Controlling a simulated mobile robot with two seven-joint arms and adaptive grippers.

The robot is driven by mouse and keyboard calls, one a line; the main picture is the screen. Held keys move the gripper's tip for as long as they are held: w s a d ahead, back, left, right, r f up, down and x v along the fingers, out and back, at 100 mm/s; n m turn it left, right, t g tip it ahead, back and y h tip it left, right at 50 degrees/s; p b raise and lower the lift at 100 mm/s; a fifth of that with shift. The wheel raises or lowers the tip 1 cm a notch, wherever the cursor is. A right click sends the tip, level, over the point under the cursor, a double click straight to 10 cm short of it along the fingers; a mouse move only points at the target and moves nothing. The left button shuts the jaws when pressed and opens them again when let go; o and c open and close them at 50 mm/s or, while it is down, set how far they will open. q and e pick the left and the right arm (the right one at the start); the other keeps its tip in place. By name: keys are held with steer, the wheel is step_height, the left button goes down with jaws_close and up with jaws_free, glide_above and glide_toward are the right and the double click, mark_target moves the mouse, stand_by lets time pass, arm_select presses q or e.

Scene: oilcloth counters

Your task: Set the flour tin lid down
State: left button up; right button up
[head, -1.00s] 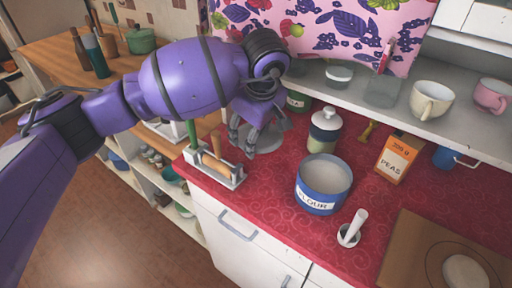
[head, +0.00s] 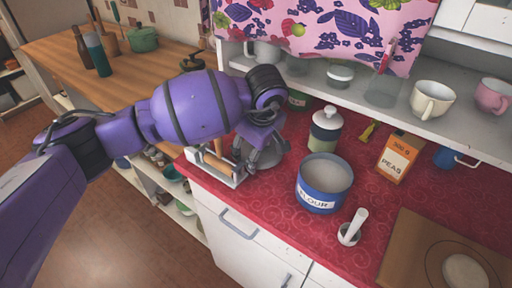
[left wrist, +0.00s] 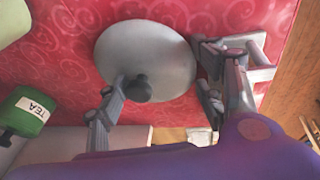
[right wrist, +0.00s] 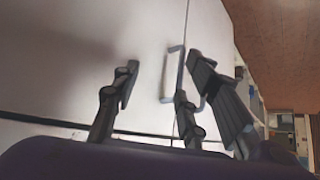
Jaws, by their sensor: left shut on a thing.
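The flour tin (head: 319,202) stands open on the red counter, a blue tin with a white label. The flour tin lid (head: 268,157) is a grey disc under my left gripper (head: 258,148), left of the tin. In the left wrist view the lid (left wrist: 165,55) shows its dark knob, with my left gripper's fingers (left wrist: 160,85) around it; the gripper is shut on the lid. The lid is at or just above the cloth; I cannot tell if it touches. My right gripper (right wrist: 155,90) has its fingers apart and empty, in front of a white cabinet front (right wrist: 70,60).
A white rack (head: 228,178) with a wooden-handled tool is close left of the lid. Red counter (head: 262,195) is clear in front.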

arm_select(q)
steer(key=shift+f, duration=0.25)
steer(key=o, duration=1.1)
steer(key=shift+r, duration=0.1)
steer(key=shift+r, duration=0.35)
steer(key=v, duration=1.2)
steer(key=shift+r, duration=0.2)
